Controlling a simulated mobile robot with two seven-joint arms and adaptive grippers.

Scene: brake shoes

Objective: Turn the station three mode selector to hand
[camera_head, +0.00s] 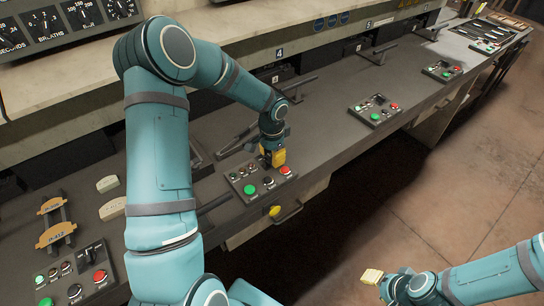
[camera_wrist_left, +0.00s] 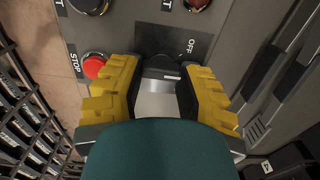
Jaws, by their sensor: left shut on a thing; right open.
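The control panel (camera_head: 262,186) under my left arm has green, black and red buttons along its front edge. My left gripper (camera_head: 273,157) points down at its back right corner and hides the selector there. In the left wrist view, the dark selector knob (camera_wrist_left: 163,64) sits between the yellow fingers of my left gripper (camera_wrist_left: 160,90), which are shut on it. A label reading OFF is beside the knob; the other positions are hidden. The panel's red STOP button (camera_wrist_left: 95,66) is beside the left finger. My right gripper (camera_head: 385,281) is open and empty over the floor.
Similar panels stand along the bench, one at front left (camera_head: 72,278) and others farther right (camera_head: 375,110) and (camera_head: 442,71). Brake shoes (camera_head: 56,232) lie at left. The floor at right is clear.

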